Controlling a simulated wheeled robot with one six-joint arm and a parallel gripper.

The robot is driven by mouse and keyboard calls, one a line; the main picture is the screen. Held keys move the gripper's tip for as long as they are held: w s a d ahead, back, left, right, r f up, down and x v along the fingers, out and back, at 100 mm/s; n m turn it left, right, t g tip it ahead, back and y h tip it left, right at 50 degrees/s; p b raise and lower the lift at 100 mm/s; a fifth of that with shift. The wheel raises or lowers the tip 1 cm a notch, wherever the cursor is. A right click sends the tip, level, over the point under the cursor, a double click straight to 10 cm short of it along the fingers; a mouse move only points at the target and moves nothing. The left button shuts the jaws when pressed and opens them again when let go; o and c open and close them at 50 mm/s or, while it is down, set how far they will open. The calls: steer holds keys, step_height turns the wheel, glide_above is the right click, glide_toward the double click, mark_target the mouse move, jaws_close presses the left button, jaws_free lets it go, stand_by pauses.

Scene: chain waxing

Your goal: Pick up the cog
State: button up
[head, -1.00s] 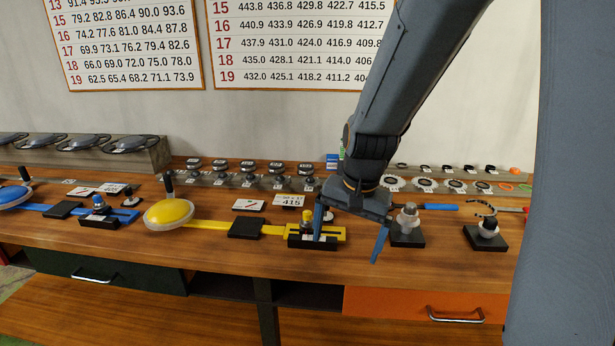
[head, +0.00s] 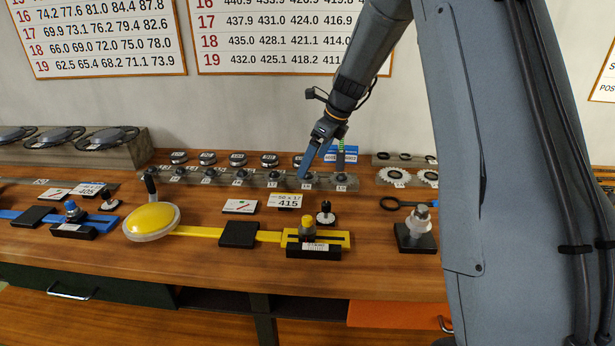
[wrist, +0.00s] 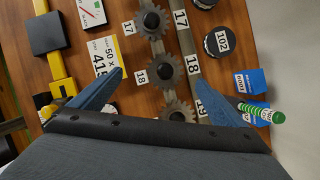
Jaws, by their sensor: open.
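Several small grey toothed cogs stand in a labelled row at the back of the bench. In the wrist view, the cog by label 18 (wrist: 166,70) lies between my gripper's (wrist: 159,77) two spread blue fingers. The cog by label 17 (wrist: 152,20) is beyond the fingertips, and another cog (wrist: 178,110) is nearer the palm, by label 19. My gripper is open and empty, pointing down over the row. In the head view, my gripper (head: 306,165) is at the right end of the row and partly hides the cog by label 18. I cannot tell its height above the cogs.
A card reading "50 x 17, 415" (head: 284,200) lies before the row. Round black-sided tins (wrist: 218,41) stand behind it. A green-and-white stick (wrist: 262,113) and blue box (wrist: 251,82) are to the right. A yellow slide fixture (head: 318,237) sits in front.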

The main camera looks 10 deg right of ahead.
mark_target(307, 176)
steer(key=shift+p+x, duration=1.1)
steer(key=shift+x, duration=1.5)
steer(key=shift+s+d+f, duration=0.1)
steer(key=shift+s+d, duration=0.05)
steer(key=shift+c, duration=0.4)
steer(key=c, duration=1)
